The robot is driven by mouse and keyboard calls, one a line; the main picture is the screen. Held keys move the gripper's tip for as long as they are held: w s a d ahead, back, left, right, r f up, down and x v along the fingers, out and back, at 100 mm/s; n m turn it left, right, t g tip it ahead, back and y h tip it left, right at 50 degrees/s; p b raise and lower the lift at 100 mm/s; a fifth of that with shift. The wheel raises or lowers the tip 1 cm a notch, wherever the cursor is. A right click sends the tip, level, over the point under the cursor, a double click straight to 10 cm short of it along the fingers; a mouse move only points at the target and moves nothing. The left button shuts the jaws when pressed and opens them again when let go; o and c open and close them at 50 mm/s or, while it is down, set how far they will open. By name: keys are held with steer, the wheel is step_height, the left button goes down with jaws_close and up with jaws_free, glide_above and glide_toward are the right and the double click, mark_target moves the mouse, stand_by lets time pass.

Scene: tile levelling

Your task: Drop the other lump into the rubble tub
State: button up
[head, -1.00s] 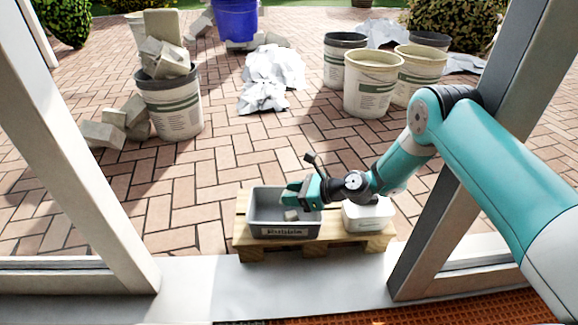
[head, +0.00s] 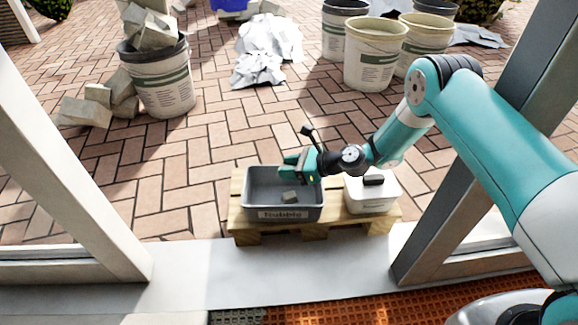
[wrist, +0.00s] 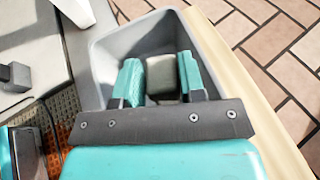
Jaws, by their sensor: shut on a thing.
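The rubble tub (head: 283,214) is a grey open box, labelled on its front, on a wooden pallet. It also shows in the wrist view (wrist: 107,52). My gripper (head: 290,171) is over its back right part, seen in the wrist view (wrist: 160,78) with teal fingers on both sides of a grey lump (wrist: 162,74). It is shut on this lump. In the head view the near finger seems to hide the held lump. Another small grey lump (head: 290,196) appears inside the tub, below the gripper, apparently on its floor.
A white container (head: 372,197) with a dark piece on top stands right of the tub on the pallet (head: 236,216). A doorway frame (head: 70,170) flanks the view. Buckets (head: 372,58) and a rubble-filled bucket (head: 165,88) stand farther back on open paving.

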step_height(320, 180, down, 2)
steer(key=shift+f+b, duration=0.2)
steer(key=shift+b, duration=0.5)
steer(key=o, duration=1.1)
steer(key=shift+c, duration=0.2)
steer(key=shift+r, duration=0.15)
step_height(320, 180, up, 20)
steer(key=p, duration=1.1)
